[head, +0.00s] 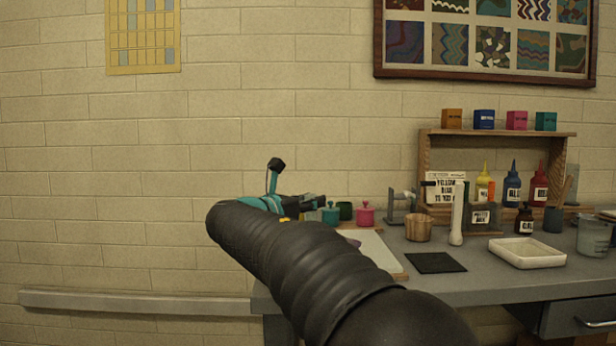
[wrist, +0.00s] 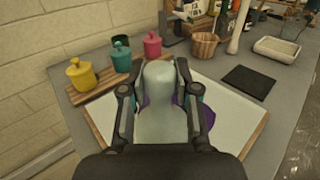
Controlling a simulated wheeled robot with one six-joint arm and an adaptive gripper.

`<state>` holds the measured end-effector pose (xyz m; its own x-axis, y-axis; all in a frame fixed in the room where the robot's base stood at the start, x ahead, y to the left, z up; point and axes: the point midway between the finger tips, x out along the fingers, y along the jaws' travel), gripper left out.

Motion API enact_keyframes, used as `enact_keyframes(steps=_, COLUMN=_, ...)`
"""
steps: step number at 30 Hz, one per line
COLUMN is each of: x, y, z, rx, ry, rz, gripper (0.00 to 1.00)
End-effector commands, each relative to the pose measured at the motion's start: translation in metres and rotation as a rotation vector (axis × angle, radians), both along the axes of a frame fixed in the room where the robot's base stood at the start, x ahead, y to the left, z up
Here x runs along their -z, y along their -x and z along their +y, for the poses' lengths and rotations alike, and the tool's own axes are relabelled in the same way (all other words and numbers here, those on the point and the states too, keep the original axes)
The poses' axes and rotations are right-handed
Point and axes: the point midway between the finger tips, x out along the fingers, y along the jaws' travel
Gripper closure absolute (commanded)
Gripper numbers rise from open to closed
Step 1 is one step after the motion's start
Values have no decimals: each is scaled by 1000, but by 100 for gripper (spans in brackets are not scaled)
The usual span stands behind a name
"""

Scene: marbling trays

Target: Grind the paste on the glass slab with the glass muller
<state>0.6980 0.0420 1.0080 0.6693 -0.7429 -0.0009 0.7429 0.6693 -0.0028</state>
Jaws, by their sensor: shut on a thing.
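In the wrist view my gripper (wrist: 160,105) is shut on the pale glass muller (wrist: 158,78), one finger on each side of it. The muller stands over the white glass slab (wrist: 235,112), which lies on a wooden board. Purple paste (wrist: 196,125) shows on the slab around the muller, mostly to its right. My gripper hides the muller's lower part, so I cannot tell how its base meets the slab. In the head view my arm covers the muller and most of the slab (head: 376,250); a bit of purple paste (head: 352,242) shows beside the arm.
Yellow (wrist: 81,75), teal (wrist: 121,54) and pink (wrist: 153,45) lidded pots stand behind the slab. A wooden bucket (head: 418,227), a pale pestle-like tool (head: 456,213), a black mat (head: 435,262) and a white tray (head: 527,252) are to the right. A wall borders the table's back.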

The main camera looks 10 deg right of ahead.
Motion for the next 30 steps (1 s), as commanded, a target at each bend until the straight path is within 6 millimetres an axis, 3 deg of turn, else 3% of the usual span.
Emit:
enact_keyframes(steps=16, x=-46, y=0, z=-7, rx=10, ry=0, rz=-5, gripper=100)
enact_keyframes(steps=30, x=-50, y=0, z=-9, rx=12, ry=0, rz=-3, gripper=100)
